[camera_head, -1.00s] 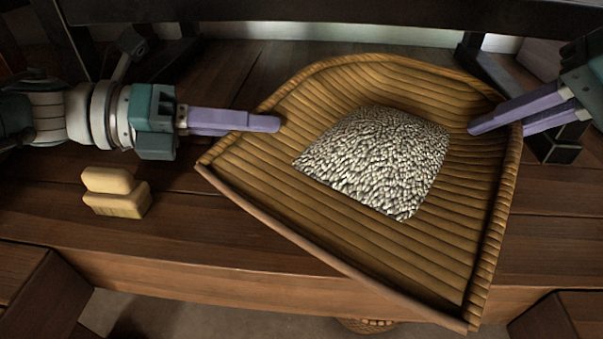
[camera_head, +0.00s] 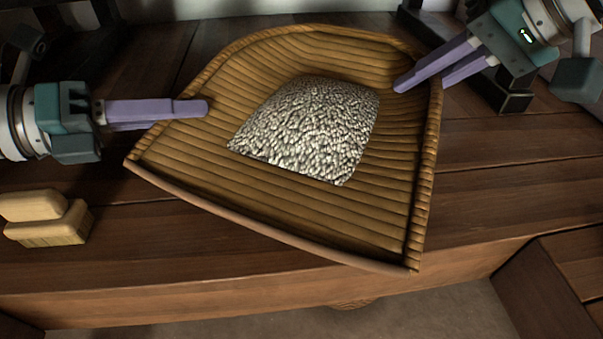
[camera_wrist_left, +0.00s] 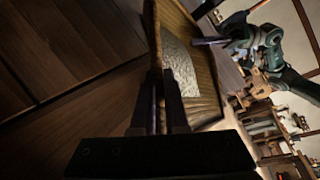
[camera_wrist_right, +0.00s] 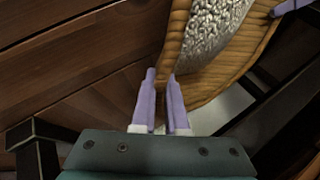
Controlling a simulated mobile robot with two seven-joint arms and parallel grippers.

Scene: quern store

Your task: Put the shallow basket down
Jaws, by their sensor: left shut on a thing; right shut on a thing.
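The shallow basket (camera_head: 300,222) is a wide, ribbed, tan woven tray with a raised rim at the back and sides. It holds a heap of pale grain (camera_head: 312,128). My left gripper (camera_head: 195,108) is shut on its left rim, one finger lying inside. My right gripper (camera_head: 422,84) is shut on its right rim near the back. The left wrist view shows the rim between my left fingers (camera_wrist_left: 160,95); the right wrist view shows it between my right fingers (camera_wrist_right: 162,85). The basket is over the dark plank table (camera_head: 150,255); I cannot tell whether its underside touches.
A pale wooden brush (camera_head: 45,220) lies on the table left of the basket, apart from it. Dark frame posts (camera_head: 508,95) stand behind at the right. The table's front edge runs close to the basket's front corner. Planks to the basket's right are clear.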

